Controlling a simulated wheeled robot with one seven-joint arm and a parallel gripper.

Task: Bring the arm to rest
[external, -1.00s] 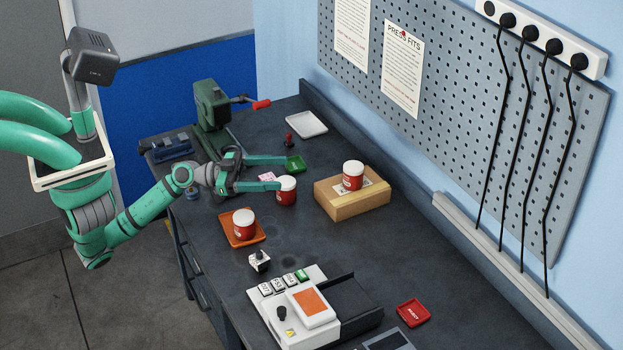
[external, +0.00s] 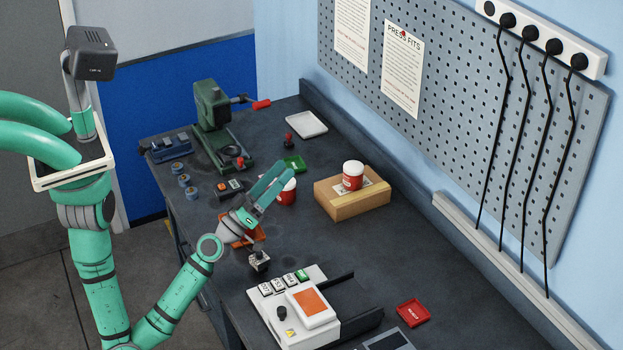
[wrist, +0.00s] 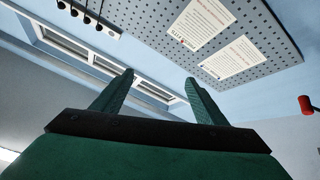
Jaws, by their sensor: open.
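My gripper (external: 272,185) is open and empty, raised over the left side of the bench, its fingers pointing up and to the right. In the wrist view my gripper (wrist: 160,95) shows two fingers spread apart with nothing between them, facing the wall. In the external view it partly covers an orange tray (external: 254,238) and a red-and-white jar (external: 288,192) behind it. The jar that stood on the orange tray earlier is hidden behind my gripper or cannot be made out.
A green press (external: 212,108) stands at the back left. A white device with an orange screen (external: 311,305) and a red tray (external: 413,312) lie at the front right. A small knobbed box (external: 259,261) sits just below my gripper. The pegboard (external: 450,90) hangs behind.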

